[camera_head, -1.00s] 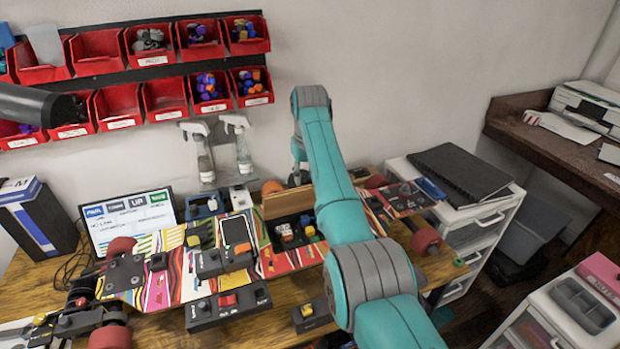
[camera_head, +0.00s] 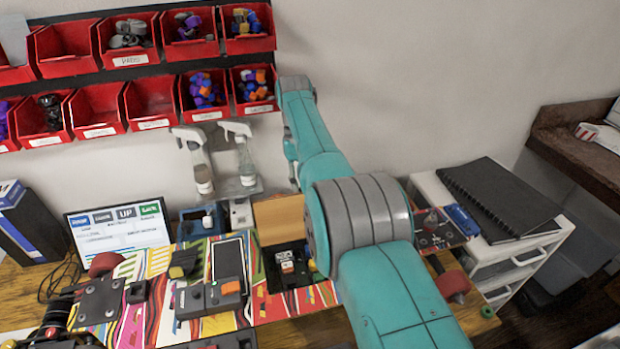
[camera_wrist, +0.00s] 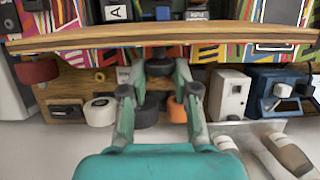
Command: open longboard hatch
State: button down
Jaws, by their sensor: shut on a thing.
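The longboard (camera_head: 155,265) lies on the wooden bench, with a striped, colourful deck. Its wooden hatch lid (camera_head: 279,222) stands raised at the back of an open compartment (camera_head: 288,272), which holds small blocks and parts. In the head view my arm hides the gripper and the lid's right side.
Two spray bottles (camera_head: 238,152) stand behind the board, left of my arm. Red bins (camera_head: 150,103) hang on the wall. A white drawer unit (camera_head: 500,262) with a black binder stands at the right.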

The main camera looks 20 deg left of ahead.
jog(key=shift+f, duration=0.25)
jog(key=c, duration=0.9)
grip_release()
jog(key=shift+o, duration=0.2)
jog(key=shift+r, duration=0.1)
